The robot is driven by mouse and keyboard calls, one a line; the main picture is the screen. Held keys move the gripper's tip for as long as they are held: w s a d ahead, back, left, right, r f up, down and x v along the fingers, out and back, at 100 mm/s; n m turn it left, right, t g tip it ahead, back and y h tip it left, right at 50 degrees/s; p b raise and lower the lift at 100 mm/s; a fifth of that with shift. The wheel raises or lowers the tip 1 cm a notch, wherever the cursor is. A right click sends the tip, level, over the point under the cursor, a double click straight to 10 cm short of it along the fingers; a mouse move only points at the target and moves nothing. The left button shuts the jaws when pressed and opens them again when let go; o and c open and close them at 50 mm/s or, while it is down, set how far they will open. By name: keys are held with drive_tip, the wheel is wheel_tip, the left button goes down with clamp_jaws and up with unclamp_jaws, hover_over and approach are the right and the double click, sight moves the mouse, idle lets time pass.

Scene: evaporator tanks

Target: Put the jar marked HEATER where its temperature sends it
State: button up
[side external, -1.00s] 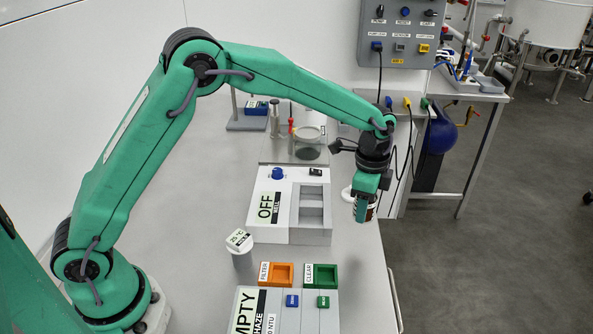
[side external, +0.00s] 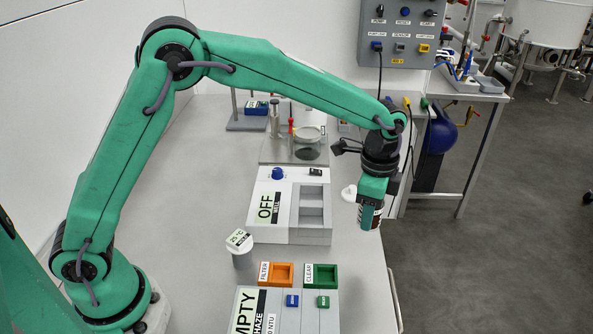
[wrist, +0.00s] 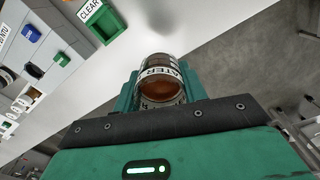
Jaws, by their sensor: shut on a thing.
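My gripper (side external: 371,204) is shut on a brown jar, which hangs over the table's right edge in the side external view. In the wrist view the jar (wrist: 160,88) sits between the fingers, and its white band shows letters ending in "ATER". Its contents look brown. A white-capped jar (side external: 240,243) with a "25 °C" lid stands on the table left of my gripper. A grey unit (side external: 290,205) has a display reading "OFF" and "WELL" and an open recess on its right side. No temperature is readable on the held jar.
An orange tray (side external: 276,275) marked FILTER and a green tray (side external: 320,276) marked CLEAR stand at the front, behind a unit showing "EMPTY", "HAZE" and "NTU" (side external: 262,310). A balance-like device (side external: 293,150) stands at the back. Bare table (side external: 185,200) lies to the left.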

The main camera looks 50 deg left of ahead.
drive_tip(key=shift+w+a, duration=0.1)
drive_tip(key=w+a+f+n, duration=0.1)
drive_tip(key=w+a+n, duration=0.2)
drive_tip(key=a+n, duration=0.55)
drive_tip(key=w+a+f+n, duration=0.1)
drive_tip(key=w+a+n, duration=0.2)
drive_tip(key=a, duration=1.1)
drive_tip(key=w+a+n, duration=0.3)
drive_tip(key=a+n, duration=0.3)
drive_tip(key=a, duration=0.6)
drive_tip(key=shift+d+f, duration=0.1)
drive_tip(key=shift+f, duration=4.05)
drive_tip(key=shift+f, duration=0.15)
drive_tip(key=o, duration=1.1)
wheel_tip(320, 180, up, 12)
